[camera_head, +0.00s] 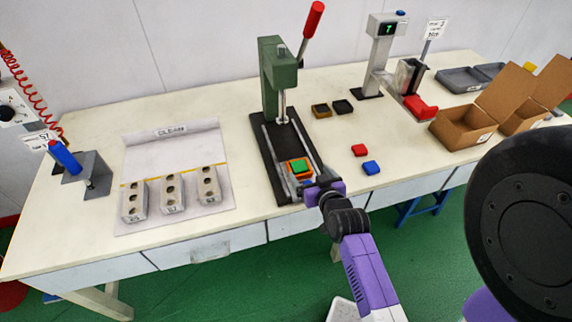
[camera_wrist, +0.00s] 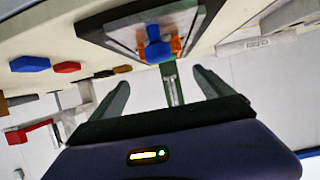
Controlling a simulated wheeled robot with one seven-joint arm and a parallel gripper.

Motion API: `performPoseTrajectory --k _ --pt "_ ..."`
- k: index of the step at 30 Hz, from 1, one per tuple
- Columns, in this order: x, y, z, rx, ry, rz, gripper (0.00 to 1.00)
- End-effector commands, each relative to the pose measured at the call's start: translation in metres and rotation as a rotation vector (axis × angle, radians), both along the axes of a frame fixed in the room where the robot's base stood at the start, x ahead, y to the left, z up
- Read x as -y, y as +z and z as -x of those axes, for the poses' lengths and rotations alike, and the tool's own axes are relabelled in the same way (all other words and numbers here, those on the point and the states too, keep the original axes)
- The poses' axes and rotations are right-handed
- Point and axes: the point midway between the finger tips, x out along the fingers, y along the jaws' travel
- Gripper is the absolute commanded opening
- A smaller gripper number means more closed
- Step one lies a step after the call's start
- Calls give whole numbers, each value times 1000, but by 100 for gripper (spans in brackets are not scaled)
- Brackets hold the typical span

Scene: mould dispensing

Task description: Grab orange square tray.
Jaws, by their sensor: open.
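The orange square tray (camera_head: 291,170) sits on the black base of the green press (camera_head: 272,75), with a green square piece (camera_head: 300,165) on top of it. In the wrist view the orange of the tray (camera_wrist: 176,45) shows on the press base, partly hidden by a blue shape (camera_wrist: 155,46) that I cannot identify. My gripper (camera_head: 306,187) is at the front end of the press base, close to the tray. In the wrist view my gripper (camera_wrist: 160,79) has its two fingers spread apart with nothing between them, and the tray lies beyond the fingertips.
A red block (camera_head: 359,150) and a blue block (camera_head: 371,167) lie right of the press. Two small dark trays (camera_head: 343,106) lie behind. Several grey mould blocks (camera_head: 172,196) stand on a sheet at left.

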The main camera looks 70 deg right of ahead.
Motion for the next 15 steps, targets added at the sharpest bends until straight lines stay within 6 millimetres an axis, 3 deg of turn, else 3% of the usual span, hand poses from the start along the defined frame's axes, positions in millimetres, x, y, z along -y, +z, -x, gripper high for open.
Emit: performPoseTrajectory --k 1,4,15 --pt "-6 -12 2 -24 9 -26 91" --pt "-6 -17 0 -41 18 -37 91" --pt "19 -27 -23 -45 19 -33 91"
